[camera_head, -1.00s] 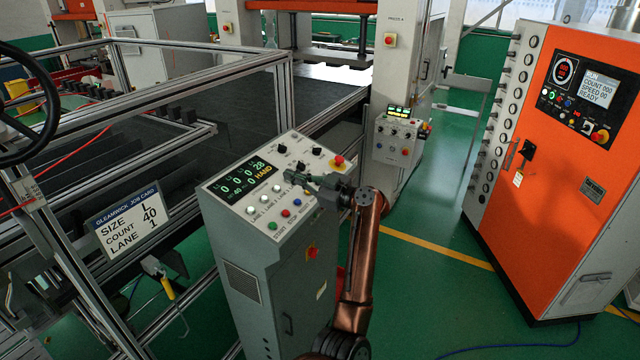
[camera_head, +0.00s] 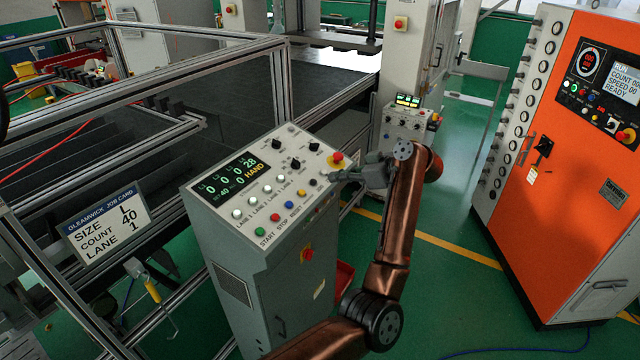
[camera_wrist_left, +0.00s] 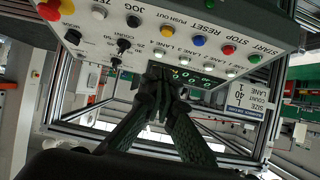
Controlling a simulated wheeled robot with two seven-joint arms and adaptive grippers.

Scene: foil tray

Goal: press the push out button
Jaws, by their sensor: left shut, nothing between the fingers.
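The push out button is the yellow button (camera_head: 301,194) on the sloped top of the grey console (camera_head: 240,290). It lies between the blue reset button (camera_head: 288,205) and a black button (camera_head: 314,182). In the left wrist view the yellow button (camera_wrist_left: 167,29) shows beside the "push out" label, uncovered. My left gripper (camera_head: 334,177) is shut and empty. In the head view its tips appear by the console's right edge, near the red emergency knob (camera_head: 337,157). The wrist view shows the closed fingers (camera_wrist_left: 160,76) apart from the yellow button in the picture. My right gripper is out of view.
Green start (camera_head: 259,231) and red stop (camera_head: 274,217) buttons share the row. A lit display (camera_head: 232,178) reads HAND. A job card (camera_head: 107,224) hangs on the metal frame at left. An orange cabinet (camera_head: 570,170) stands at right, with green floor between.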

